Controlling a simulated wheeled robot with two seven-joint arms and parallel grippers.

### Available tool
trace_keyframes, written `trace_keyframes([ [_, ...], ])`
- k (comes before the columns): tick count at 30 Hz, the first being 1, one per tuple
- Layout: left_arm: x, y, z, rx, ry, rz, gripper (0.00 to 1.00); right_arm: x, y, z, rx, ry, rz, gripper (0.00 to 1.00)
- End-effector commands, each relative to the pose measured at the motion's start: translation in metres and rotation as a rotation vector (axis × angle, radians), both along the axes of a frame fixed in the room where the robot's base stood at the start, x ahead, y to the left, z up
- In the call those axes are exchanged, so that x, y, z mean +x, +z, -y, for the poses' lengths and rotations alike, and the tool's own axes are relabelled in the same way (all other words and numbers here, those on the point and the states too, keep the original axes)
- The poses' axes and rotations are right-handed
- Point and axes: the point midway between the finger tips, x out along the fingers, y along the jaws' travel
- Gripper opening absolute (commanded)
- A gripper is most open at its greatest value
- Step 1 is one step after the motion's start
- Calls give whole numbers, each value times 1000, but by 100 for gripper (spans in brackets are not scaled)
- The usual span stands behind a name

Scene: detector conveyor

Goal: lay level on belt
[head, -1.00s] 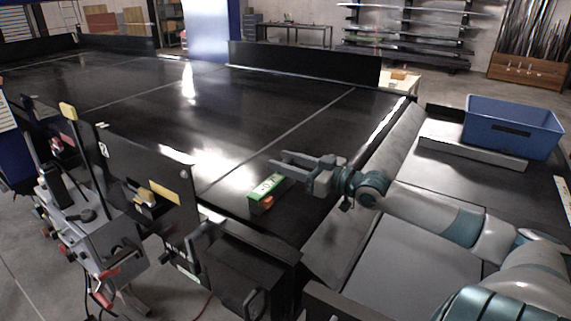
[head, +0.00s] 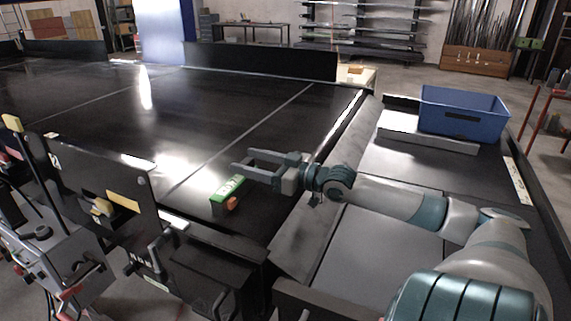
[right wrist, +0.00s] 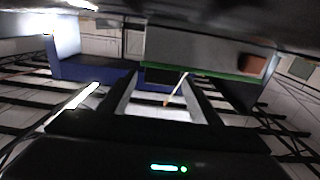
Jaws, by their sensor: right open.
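The level (head: 227,190) is a short green-topped block with an orange-red part at its near end. It lies on the black belt (head: 225,115) near the belt's right side. My right gripper (head: 245,160) is open and empty, just above and behind the level in the head view, its fingers pointing left. In the right wrist view, a grey block with a green edge and a reddish end, which looks like the level (right wrist: 210,69), shows beyond the open fingers of my right gripper (right wrist: 165,92). No contact is visible. My left gripper is not in view.
A blue bin (head: 462,114) and a long grey block (head: 428,138) stand on the surface right of the belt. Black guards and clamp hardware (head: 100,185) line the near left side. The belt beyond the level is clear.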

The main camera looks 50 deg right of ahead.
Motion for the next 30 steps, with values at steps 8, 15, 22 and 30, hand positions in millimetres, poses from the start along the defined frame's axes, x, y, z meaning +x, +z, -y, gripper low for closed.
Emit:
trace_keyframes([
  [8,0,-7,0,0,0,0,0,-17,-2,3,-2,3,-4,58],
  [15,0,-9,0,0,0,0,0,-31,-2,8,0,1,-4,58],
  [22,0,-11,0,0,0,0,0,-42,-2,11,-1,2,-5,58],
  [30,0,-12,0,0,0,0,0,-56,-2,16,0,1,-4,58],
])
